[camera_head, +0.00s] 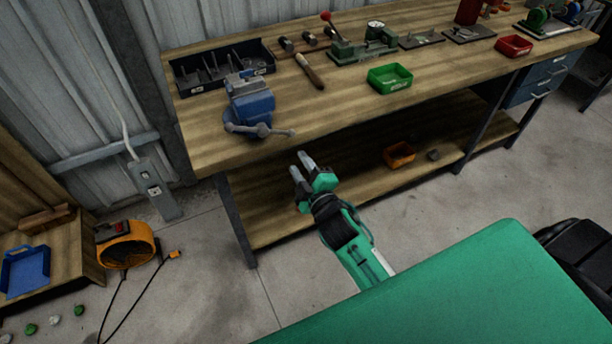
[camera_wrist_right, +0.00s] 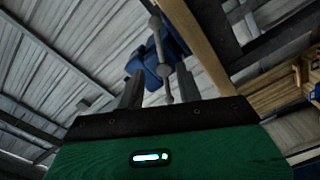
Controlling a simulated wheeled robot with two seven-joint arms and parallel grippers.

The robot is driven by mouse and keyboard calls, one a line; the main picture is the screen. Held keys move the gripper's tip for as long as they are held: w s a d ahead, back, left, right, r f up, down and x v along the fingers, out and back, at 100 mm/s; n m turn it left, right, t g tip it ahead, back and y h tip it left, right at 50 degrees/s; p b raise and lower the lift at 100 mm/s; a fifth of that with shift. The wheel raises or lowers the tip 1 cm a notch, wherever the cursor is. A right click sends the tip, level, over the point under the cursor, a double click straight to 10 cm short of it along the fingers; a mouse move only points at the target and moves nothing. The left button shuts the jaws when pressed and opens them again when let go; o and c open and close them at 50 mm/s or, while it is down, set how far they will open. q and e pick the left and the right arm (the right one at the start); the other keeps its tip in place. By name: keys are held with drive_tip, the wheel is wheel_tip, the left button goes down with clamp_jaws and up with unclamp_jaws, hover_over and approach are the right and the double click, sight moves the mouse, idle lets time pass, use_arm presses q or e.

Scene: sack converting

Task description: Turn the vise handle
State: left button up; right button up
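The blue vise (camera_head: 250,98) is mounted at the left end of the workbench, near its front edge. Its grey handle (camera_head: 262,131) is a bar with knobbed ends, lying roughly level across the vise's front. My right gripper (camera_head: 299,164) is open and empty, in front of the bench edge, below and right of the handle, and apart from it. In the right wrist view, the vise (camera_wrist_right: 143,67) shows beyond the spread fingertips (camera_wrist_right: 159,70), and the handle (camera_wrist_right: 157,42) lines up with the gap between them. My left gripper is not in view.
The wooden workbench (camera_head: 335,112) has a lower shelf (camera_head: 330,188) under its top. A dark tool bin (camera_head: 190,90), a wooden-handled tool (camera_head: 310,72) and a green tray (camera_head: 389,80) are on top. An orange tray (camera_head: 399,155) is on the shelf. Air in front of the vise is clear.

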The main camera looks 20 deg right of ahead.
drive_tip(key=s, duration=0.3)
idle(0.4)
